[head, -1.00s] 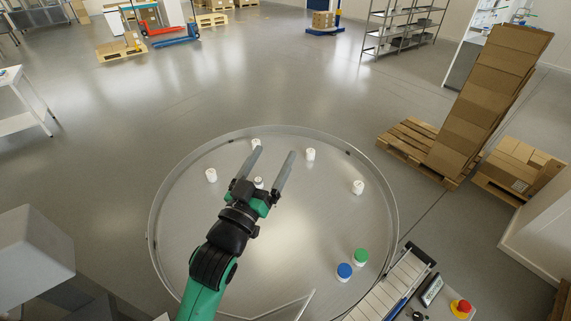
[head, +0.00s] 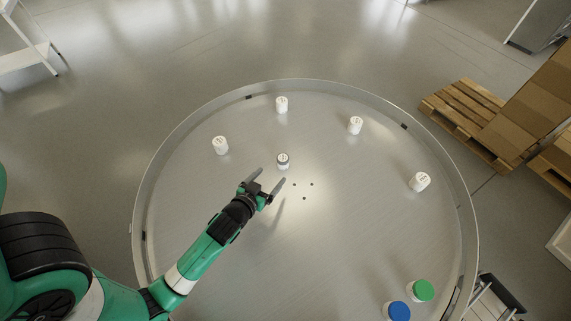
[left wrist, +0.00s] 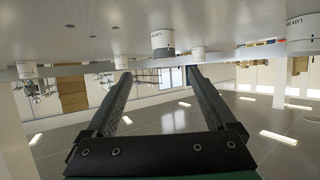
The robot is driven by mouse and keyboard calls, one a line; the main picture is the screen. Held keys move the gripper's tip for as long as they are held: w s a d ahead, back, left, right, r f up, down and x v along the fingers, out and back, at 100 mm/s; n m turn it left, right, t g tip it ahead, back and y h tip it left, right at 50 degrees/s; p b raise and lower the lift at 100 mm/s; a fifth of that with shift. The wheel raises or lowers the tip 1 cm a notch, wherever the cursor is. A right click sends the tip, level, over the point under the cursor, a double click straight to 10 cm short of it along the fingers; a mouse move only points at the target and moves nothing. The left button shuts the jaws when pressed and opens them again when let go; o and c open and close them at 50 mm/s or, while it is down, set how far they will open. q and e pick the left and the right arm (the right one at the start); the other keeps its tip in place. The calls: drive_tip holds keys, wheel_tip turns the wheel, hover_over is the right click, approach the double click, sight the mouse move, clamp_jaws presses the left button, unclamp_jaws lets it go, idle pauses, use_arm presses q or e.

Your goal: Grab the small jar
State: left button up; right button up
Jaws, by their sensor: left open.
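Several small white jars stand upright on a round metal turntable (head: 330,225). In the head view one jar with a greyish top (head: 283,161) stands near the middle, just beyond the fingertips of my left gripper (head: 267,181). The gripper is open and empty, pointing up and right towards that jar. In the left wrist view the scene is upside down. A jar (left wrist: 163,43) sits ahead of and between the open fingers (left wrist: 158,72), apart from them. My right gripper is out of view.
Other white jars stand at left (head: 220,145), at the back (head: 281,104), back right (head: 355,125) and right (head: 419,182). A green-lidded jar (head: 421,290) and a blue-lidded jar (head: 397,310) are at the lower right. A raised rim (head: 138,215) circles the turntable.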

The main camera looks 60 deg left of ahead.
sight(282, 159)
use_arm(q)
drive_tip(key=shift+w+a, duration=0.2)
drive_tip(key=shift+a, duration=0.3)
drive_tip(key=b+x, duration=0.1)
drive_tip(key=x, duration=0.5)
drive_tip(key=shift+w, duration=0.1)
drive_tip(key=b+x, duration=0.1)
drive_tip(key=x, duration=0.4)
drive_tip(key=shift+a+r, duration=0.15)
drive_tip(key=shift+a, duration=0.1)
clamp_jaws()
